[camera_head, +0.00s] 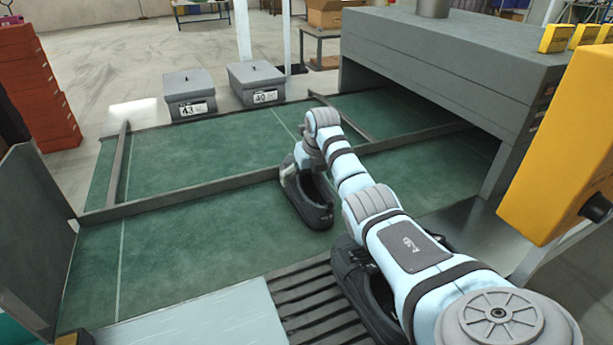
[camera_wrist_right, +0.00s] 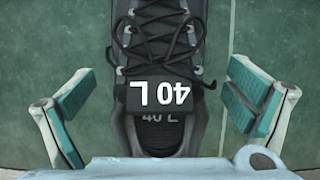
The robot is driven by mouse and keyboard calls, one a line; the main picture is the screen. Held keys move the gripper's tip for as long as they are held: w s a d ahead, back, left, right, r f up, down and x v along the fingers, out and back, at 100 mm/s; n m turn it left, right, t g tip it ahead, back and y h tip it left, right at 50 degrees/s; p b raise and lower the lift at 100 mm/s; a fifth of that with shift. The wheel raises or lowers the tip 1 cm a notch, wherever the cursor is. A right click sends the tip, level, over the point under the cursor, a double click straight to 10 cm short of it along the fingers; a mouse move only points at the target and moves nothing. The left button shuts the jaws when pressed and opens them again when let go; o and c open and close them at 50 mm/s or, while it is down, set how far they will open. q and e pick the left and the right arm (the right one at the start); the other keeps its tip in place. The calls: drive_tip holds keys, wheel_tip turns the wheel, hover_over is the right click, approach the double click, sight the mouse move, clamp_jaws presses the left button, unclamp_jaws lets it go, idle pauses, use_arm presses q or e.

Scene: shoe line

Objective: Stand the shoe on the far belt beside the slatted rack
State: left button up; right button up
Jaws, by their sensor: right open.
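A dark grey laced shoe (camera_head: 318,212) rests sole down on the green belt (camera_head: 190,245), between the dividing rail and the slatted rack (camera_head: 312,305). In the right wrist view the shoe (camera_wrist_right: 155,45) carries a tag reading 40 L. My right gripper (camera_wrist_right: 160,112) is open, with one teal finger on each side of the shoe's heel end and gaps to both. In the head view my right gripper (camera_head: 296,176) is at the shoe and partly hides it. A second dark shoe (camera_head: 347,268) stands on the rack, partly hidden by my right arm. My left gripper is not in view.
A low rail (camera_head: 200,190) divides the green belts. A grey tunnel housing (camera_head: 450,60) stands at the right, with a yellow box (camera_head: 560,145) before it. Grey bins marked 43 (camera_head: 190,92) and 40 (camera_head: 256,82) stand behind. The belt left of the shoe is clear.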

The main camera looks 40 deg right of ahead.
drive_tip(key=shift+r, duration=0.35)
drive_tip(key=p+v, duration=0.2)
drive_tip(key=v, duration=1)
drive_tip(key=shift+p, duration=0.4)
drive_tip(key=shift+r, duration=0.15)
